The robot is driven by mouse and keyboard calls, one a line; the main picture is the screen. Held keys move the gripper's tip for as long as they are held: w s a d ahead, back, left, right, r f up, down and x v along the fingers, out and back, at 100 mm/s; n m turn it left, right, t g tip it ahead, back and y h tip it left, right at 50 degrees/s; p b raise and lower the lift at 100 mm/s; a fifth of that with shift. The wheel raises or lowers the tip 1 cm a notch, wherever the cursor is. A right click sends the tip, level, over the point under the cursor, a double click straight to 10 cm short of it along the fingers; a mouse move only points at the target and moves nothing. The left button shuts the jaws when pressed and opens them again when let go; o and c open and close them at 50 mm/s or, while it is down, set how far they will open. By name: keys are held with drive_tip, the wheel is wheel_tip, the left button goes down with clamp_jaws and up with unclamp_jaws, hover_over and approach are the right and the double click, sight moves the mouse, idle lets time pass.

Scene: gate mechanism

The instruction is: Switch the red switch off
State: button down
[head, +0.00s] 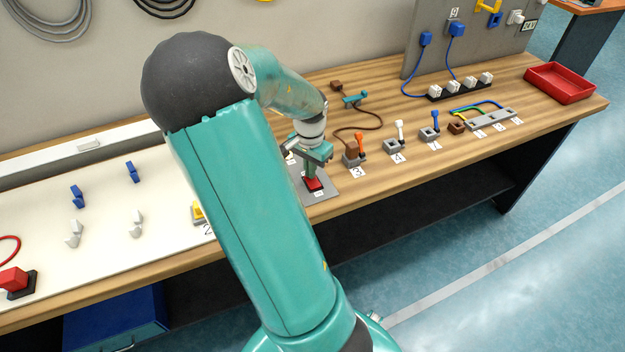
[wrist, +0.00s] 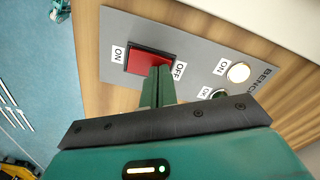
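The red switch (wrist: 148,63) is a rocker on a grey panel (wrist: 195,50), with an ON label at its left end and an OFF label at its right end in the wrist view. In the head view the red switch (head: 314,184) is near the bench's front edge, below my gripper (head: 312,165). In the wrist view my gripper (wrist: 158,75) has its fingers together with nothing between them. The fingertips overlap the switch's edge near the OFF end. I cannot tell if they touch it. A round lamp (wrist: 238,72) beside an ON label glows.
Numbered lever switches with orange (head: 359,141), white (head: 399,131) and blue (head: 435,121) handles stand to the right on the wooden bench (head: 375,95). A red tray (head: 560,83) is at the far right. A red block (head: 14,279) is at the far left.

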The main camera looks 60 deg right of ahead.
drive_tip(key=shift+r, duration=3.45)
drive_tip(key=shift+a, duration=0.1)
drive_tip(key=w+a+r+n+t+y, duration=0.1)
drive_tip(key=w+a+r+n, duration=0.2)
drive_tip(key=a, duration=0.6)
drive_tip(key=w+a+r+n+t+y, duration=0.15)
drive_tip(key=a+r+n, duration=0.3)
drive_tip(key=a, duration=0.55)
drive_tip(key=s+a+r+n+t+h, duration=0.1)
drive_tip(key=s+a+r+n, duration=0.2)
drive_tip(key=a+n, duration=0.2)
drive_tip(key=s+a+r+n+t+h, duration=0.1)
drive_tip(key=s+a+r+n, duration=0.3)
drive_tip(key=a, duration=0.7)
drive_tip(key=shift+s+a+n+t, duration=0.2)
drive_tip(key=shift+a+n+t, duration=0.3)
drive_tip(key=shift+n, duration=0.35)
drive_tip(key=shift+d+h, duration=0.15)
drive_tip(key=shift+h, duration=0.1)
